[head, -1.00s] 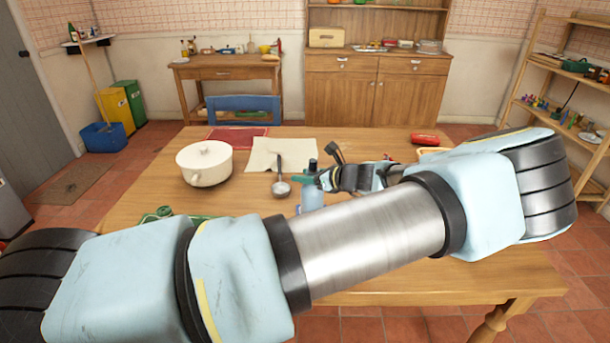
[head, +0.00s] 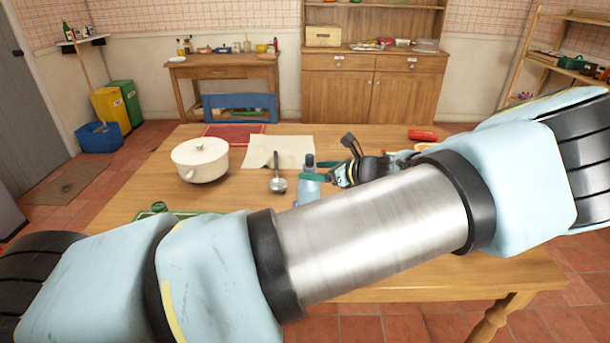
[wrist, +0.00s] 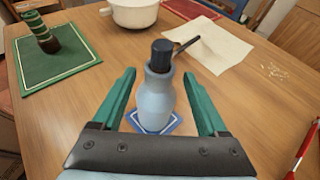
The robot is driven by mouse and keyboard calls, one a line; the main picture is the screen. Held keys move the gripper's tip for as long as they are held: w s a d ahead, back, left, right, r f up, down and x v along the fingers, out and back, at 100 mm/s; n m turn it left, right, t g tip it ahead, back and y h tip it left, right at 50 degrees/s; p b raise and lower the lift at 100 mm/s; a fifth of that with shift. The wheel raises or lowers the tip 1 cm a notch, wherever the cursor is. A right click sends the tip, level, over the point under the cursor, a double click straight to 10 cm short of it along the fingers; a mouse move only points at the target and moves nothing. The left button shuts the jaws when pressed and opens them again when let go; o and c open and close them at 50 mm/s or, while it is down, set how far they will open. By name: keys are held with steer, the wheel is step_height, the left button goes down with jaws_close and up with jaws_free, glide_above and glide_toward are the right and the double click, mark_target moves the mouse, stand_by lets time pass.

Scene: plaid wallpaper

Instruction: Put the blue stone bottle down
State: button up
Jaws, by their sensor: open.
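The blue stone bottle (wrist: 153,100) stands upright on a small blue, white-edged coaster (wrist: 174,126) on the wooden table. It has a pale blue body and a dark cap. In the head view the bottle (head: 308,189) is partly hidden behind my arm. My gripper (wrist: 163,85) is open in the wrist view, its green fingers on either side of the bottle with visible gaps. It also shows in the head view (head: 322,172), beside the bottle.
A white pot (head: 200,161), a ladle (head: 277,176) and a cream cloth (head: 281,152) lie beyond the bottle. A green mat (wrist: 60,55) carries a dark green-and-brown bottle (wrist: 41,33). Bare table surrounds the coaster.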

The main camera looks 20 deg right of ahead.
steer(key=b+v, duration=0.1)
steer(key=v, duration=0.5)
steer(key=shift+s+d, duration=0.1)
steer(key=shift+s, duration=0.05)
